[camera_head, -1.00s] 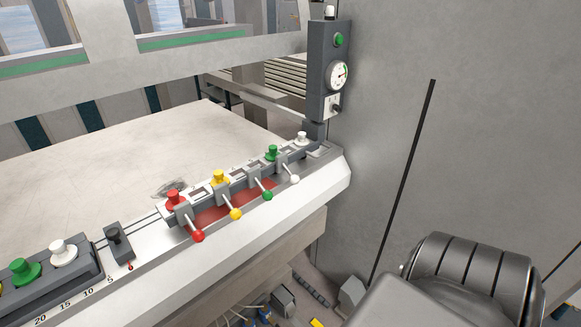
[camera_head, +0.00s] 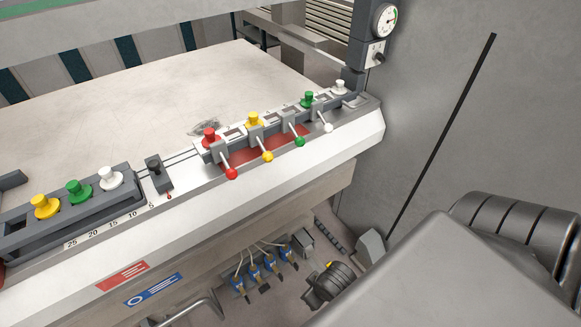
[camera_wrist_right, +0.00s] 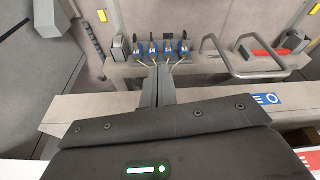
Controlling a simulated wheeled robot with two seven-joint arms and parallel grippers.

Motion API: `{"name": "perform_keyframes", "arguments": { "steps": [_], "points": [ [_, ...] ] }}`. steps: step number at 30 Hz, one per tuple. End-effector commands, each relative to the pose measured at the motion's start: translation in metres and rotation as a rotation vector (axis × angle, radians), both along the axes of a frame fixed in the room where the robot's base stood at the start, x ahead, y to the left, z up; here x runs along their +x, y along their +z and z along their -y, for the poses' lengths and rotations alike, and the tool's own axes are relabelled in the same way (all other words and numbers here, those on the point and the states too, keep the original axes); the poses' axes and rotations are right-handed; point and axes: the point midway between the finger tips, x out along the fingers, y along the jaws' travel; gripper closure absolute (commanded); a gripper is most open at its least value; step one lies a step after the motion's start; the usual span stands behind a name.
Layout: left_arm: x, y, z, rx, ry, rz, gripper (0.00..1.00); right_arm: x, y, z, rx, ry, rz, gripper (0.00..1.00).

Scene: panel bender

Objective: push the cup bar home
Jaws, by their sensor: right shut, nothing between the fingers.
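The cup bar (camera_head: 280,133) lies along the machine's front ledge in the head view. It carries red, yellow, green and white knobbed cups, and levers with matching ball ends stick out towards me. A red strip (camera_head: 260,148) shows beneath the levers. I cannot tell how far in the bar is seated. My right gripper (camera_wrist_right: 155,87) shows in the wrist view with its dark fingers closed together and nothing between them. It is apart from the bar, which is not clearly visible in that view. My left gripper is not in view.
A dark rack (camera_head: 60,218) with yellow, green and white cups sits at the left, beside a scale and a small black slider (camera_head: 158,172). A gauge post (camera_head: 378,35) stands at the bar's right end. Blue valves (camera_head: 262,272) hang below the ledge. The pale table behind is largely clear.

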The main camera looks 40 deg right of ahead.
Motion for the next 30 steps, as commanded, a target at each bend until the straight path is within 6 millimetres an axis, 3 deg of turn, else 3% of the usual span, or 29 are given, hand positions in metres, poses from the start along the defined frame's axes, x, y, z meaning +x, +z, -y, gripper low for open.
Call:
{"name": "perform_keyframes", "arguments": {
  "steps": [1,3,6,14,24,30],
  "points": [
    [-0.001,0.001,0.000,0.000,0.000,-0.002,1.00,0.004,0.027,0.005,-0.001,-0.022,0.029,1.00],
    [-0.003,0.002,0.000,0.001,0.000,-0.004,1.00,0.011,0.061,0.015,0.004,-0.088,0.075,1.00],
    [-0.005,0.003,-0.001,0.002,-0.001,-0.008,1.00,0.029,0.100,0.034,0.034,-0.244,0.169,1.00],
    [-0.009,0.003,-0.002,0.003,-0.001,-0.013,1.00,0.091,0.159,0.078,0.217,-0.639,0.428,1.00],
    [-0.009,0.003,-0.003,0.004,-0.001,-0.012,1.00,0.191,0.265,0.133,0.835,-1.137,0.733,1.00],
    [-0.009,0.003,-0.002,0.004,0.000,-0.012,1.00,0.217,0.310,0.145,1.124,-1.258,0.745,1.00]
  ]
}}
